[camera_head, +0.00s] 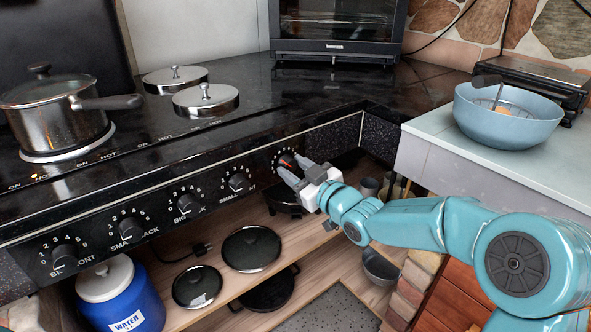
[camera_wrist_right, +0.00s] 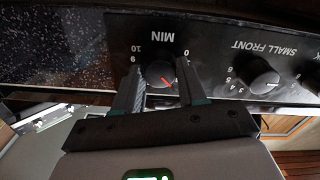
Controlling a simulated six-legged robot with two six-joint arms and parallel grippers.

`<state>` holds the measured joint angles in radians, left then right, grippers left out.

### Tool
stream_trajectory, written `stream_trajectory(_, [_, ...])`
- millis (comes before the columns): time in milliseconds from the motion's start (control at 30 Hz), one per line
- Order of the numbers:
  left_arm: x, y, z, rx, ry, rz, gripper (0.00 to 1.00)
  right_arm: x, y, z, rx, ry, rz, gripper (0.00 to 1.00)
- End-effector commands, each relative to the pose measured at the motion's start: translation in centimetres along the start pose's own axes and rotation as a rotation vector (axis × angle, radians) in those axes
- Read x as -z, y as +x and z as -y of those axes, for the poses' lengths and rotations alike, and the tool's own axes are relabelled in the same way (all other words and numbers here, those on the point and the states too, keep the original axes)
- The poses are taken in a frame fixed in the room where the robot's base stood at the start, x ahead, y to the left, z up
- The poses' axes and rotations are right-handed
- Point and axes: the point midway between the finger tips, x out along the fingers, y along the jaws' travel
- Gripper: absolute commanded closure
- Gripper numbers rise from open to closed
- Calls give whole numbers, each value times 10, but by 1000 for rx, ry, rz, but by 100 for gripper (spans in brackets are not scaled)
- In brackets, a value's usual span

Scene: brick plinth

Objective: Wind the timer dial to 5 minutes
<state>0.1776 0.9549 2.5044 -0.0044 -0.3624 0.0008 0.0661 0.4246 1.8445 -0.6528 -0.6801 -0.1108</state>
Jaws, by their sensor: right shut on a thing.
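The timer dial (camera_head: 286,160) is a round dark knob with a red mark, at the right end of the black stove front panel. In the right wrist view the dial (camera_wrist_right: 158,73) sits under the letters MIN, with the numbers 10, 9 and 0 showing around it. Its red mark points toward the lower right there; the other numbers are hidden by the fingers. My right gripper (camera_head: 292,172) is shut on the dial, with one grey finger on each side of it in the wrist view (camera_wrist_right: 160,90). My left gripper is not in view.
Several stove knobs (camera_head: 238,183) line the panel to the left. A pot (camera_head: 55,115) and two covered burners (camera_head: 206,100) are on top. A blue bowl (camera_head: 508,115) stands on the right counter. Lids (camera_head: 251,248) and a blue water container (camera_head: 122,297) are below.

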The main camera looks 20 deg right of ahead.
Motion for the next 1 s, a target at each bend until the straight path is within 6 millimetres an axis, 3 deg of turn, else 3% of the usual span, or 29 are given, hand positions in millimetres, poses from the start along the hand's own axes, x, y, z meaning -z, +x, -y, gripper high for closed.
stream_trajectory(600, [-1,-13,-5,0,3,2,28,1,0,0,0,559,0,90])
stream_trajectory(1000, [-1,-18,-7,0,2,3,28,1,0,0,0,763,-1,90])
